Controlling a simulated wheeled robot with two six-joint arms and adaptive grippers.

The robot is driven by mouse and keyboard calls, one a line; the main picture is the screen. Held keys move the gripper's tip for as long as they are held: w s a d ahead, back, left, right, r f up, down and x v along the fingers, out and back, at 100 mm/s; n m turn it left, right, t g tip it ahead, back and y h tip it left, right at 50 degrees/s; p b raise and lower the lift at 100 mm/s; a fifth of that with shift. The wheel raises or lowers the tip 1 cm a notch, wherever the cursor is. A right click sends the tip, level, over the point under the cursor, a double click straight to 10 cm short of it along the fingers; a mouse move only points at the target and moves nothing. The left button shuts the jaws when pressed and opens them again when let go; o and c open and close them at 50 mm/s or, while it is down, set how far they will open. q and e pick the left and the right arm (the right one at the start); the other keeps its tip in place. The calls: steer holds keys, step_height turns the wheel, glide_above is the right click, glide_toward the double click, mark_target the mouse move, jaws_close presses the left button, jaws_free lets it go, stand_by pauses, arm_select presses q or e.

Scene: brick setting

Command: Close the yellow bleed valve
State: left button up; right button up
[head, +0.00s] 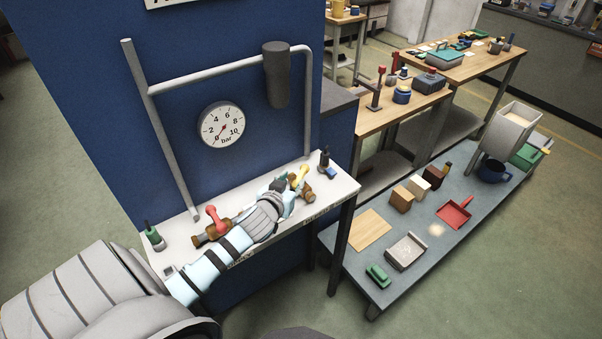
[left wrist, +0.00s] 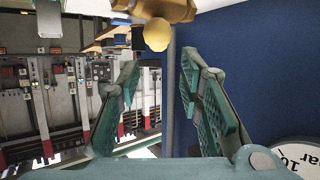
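The yellow bleed valve's lever (head: 299,177) sticks up from a brass body on the white shelf at the right in the head view. In the left wrist view its rounded yellow end (left wrist: 157,35) hangs below the brass valve body (left wrist: 165,8). My left gripper (head: 284,184) is close to the left of the lever in the head view, partly hiding the valve. In the left wrist view my left gripper (left wrist: 160,60) is open and empty, with the yellow end just beyond and between its fingertips. I cannot tell if they touch. My right gripper is out of view.
A red-levered valve (head: 215,218) sits on the same shelf (head: 338,192), near my left forearm. A blue panel with a pressure gauge (head: 222,125) and grey pipe (head: 160,130) stands behind. A dark-and-blue item (head: 325,163) is right of the yellow lever. A low bench (head: 375,280) stands to the right.

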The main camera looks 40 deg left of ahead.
mark_target(302, 173)
arm_select(q)
steer(key=b+x, duration=0.1)
steer(key=x, duration=0.7)
steer(key=shift+w+f, duration=0.3)
steer(key=shift+w+a+b, duration=0.1)
steer(key=shift+w+b, duration=0.15)
steer(key=shift+b, duration=0.05)
jaws_close()
